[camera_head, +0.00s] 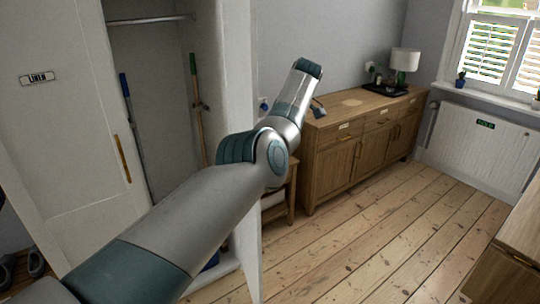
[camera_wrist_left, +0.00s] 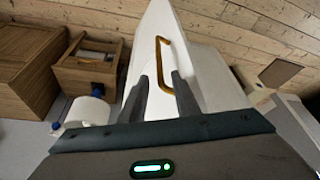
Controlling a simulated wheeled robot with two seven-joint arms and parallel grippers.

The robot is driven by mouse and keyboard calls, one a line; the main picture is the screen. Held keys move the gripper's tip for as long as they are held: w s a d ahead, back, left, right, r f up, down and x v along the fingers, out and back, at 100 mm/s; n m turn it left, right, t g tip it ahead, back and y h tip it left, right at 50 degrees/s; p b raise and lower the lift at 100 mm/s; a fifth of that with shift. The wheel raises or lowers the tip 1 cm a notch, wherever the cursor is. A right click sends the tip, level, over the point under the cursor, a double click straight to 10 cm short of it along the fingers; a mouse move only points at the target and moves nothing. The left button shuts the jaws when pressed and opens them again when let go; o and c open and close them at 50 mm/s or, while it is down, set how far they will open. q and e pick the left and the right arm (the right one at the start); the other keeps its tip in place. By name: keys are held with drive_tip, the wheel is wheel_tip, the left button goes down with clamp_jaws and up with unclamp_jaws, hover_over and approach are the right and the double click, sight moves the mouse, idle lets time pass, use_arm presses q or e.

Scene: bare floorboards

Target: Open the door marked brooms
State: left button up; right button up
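The tall white cabinet stands at the left in the head view. Its right compartment is open, with a blue-handled pole (camera_head: 127,100) and a green-handled broom (camera_head: 194,75) inside. The open door (camera_head: 246,265) stands out from the compartment's right side, partly hidden by my left arm; no brooms label shows. In the left wrist view, the white door panel (camera_wrist_left: 205,85) carries a brass bar handle (camera_wrist_left: 160,55). My left gripper (camera_wrist_left: 161,80) is open, its two fingers apart near the handle's lower end; I cannot tell whether they touch. My right gripper is out of view.
The closed door marked linen (camera_head: 60,130) has its own brass handle (camera_head: 122,158). A wooden sideboard (camera_head: 345,155) with a lamp (camera_head: 403,62) stands along the back wall, and a radiator (camera_head: 480,145) is under the window. The floorboards (camera_head: 375,235) are clear in the middle.

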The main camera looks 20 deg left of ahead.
use_arm(q)
drive_tip(key=p+v, duration=0.2)
drive_tip(key=v, duration=0.8)
drive_tip(key=shift+r, duration=0.25)
drive_tip(key=shift+d, duration=0.1)
